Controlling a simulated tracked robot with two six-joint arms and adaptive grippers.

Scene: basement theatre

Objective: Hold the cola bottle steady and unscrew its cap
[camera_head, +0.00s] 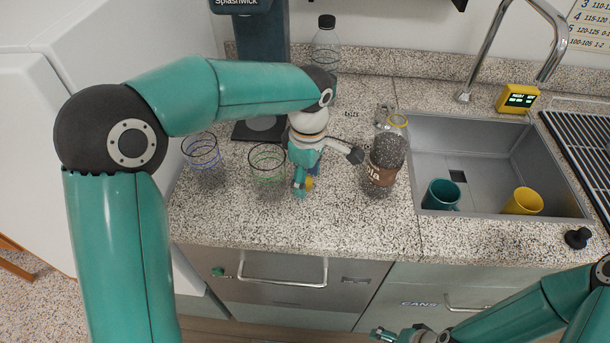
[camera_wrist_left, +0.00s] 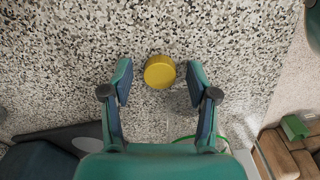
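The brown-labelled cola bottle (camera_head: 381,174), with the letters "la" showing, stands on the speckled counter left of the sink. Its upper part looks dark and speckled, and I see no cap on it. My left gripper (camera_head: 304,188) points down, left of the bottle and apart from it. A round yellow cap (camera_wrist_left: 160,71) lies between its open fingers (camera_wrist_left: 159,75) in the left wrist view, with clear gaps on both sides. The cap also shows in the head view (camera_head: 309,184). My right gripper (camera_head: 384,334) is low in front of the counter, partly cut off, holding nothing I can see.
A blue-ringed glass (camera_head: 202,152) and a green-ringed glass (camera_head: 267,163) stand left of my left gripper. A clear bottle (camera_head: 326,50) with a dark cap stands behind. The sink (camera_head: 480,135) holds a teal mug (camera_head: 440,196) and a yellow mug (camera_head: 523,202). The front counter is clear.

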